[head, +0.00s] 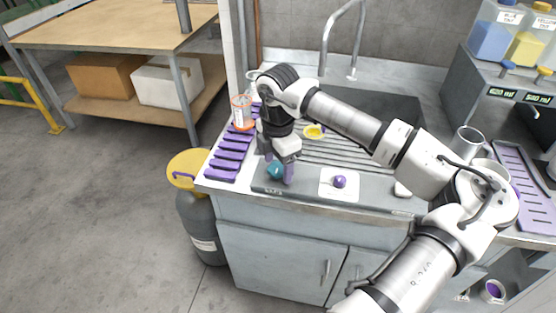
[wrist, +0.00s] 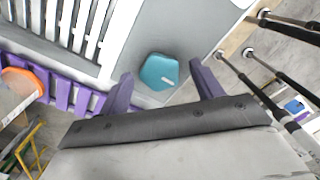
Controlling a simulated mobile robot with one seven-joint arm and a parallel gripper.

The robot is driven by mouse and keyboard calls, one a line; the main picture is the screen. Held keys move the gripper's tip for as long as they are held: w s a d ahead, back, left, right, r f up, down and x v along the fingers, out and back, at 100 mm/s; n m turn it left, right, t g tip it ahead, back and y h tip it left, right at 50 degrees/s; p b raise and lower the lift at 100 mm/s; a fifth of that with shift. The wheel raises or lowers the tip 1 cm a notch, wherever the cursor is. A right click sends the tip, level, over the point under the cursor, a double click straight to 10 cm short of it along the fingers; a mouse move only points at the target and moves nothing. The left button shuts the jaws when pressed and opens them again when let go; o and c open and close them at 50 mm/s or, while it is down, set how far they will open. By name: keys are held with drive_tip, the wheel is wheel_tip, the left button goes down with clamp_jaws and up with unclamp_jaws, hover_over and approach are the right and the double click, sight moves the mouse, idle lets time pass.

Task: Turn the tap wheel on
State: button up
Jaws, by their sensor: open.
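A teal, rounded wheel-like knob (head: 275,170) with a small white mark sits on the grey front ledge of the sink. It also shows in the wrist view (wrist: 158,72), with its white mark facing me. My gripper (head: 279,167) is open, with its purple fingers pointing down at the knob. In the wrist view my gripper (wrist: 161,74) has one finger on each side of the knob, with gaps at both sides. I cannot tell whether the fingertips reach down to its height. In the head view the fingers hide part of the knob.
A purple knob (head: 339,181) on a white plate is right of my gripper. A purple slatted rack (head: 230,154) and an orange-rimmed container (head: 241,112) stand left. The curved faucet (head: 325,48) rises behind. A yellow-topped grey cylinder (head: 199,220) stands on the floor.

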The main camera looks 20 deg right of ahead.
drive_tip(key=c, duration=1)
